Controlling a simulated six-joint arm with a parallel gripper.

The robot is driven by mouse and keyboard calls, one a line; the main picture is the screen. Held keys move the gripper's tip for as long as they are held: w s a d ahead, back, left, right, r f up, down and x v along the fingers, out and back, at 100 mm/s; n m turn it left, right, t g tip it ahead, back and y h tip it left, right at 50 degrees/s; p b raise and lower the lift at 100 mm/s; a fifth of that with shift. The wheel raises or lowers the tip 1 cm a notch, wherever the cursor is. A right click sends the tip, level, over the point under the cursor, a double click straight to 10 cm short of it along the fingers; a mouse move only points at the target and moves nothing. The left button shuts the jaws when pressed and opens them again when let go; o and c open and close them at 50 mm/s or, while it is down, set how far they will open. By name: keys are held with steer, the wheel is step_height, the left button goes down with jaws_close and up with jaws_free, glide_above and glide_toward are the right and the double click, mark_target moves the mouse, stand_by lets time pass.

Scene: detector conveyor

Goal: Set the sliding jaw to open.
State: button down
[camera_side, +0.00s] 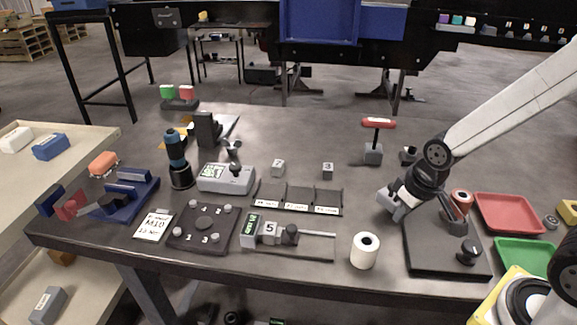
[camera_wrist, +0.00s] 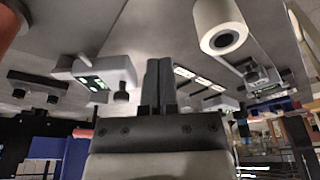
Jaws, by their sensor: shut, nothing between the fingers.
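The sliding jaw (camera_side: 291,235) carries a dark knob and sits on two thin rails that run right from a fixed end block (camera_side: 250,230) with a green label. A grey block marked 5 (camera_side: 270,232) is between the end block and the jaw, with no clear gap visible. The label text is too small to read. My gripper (camera_side: 388,207) is right of and above the rails, apart from the jaw. In the wrist view its fingers (camera_wrist: 158,82) are together and empty. A knobbed block with a green label (camera_wrist: 262,77) at right there appears to be this fixture.
A white roll (camera_side: 364,251) stands right of the rail ends, close to my gripper. A labelled three-part rack (camera_side: 300,196) lies behind the rails. A dark plate with a knob (camera_side: 445,250) is at right. A dark numbered board (camera_side: 203,228) is at left.

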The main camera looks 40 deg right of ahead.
steer(key=c, duration=0.6)
jaws_free()
steer(key=shift+w+a, duration=0.1)
steer(key=shift+w, duration=0.05)
steer(key=shift+o, duration=1.1)
steer(key=shift+w+a+r, duration=0.15)
steer(key=shift+w+a, duration=0.05)
steer(key=shift+w, duration=0.15)
step_height(320, 180, up, 3)
steer(key=n+g, duration=0.2)
steer(key=g, duration=0.1)
glide_above(292, 227)
steer(key=shift+f, duration=0.2)
steer(key=shift+f, duration=0.15)
steer(key=shift+f, duration=3.75)
jaws_close()
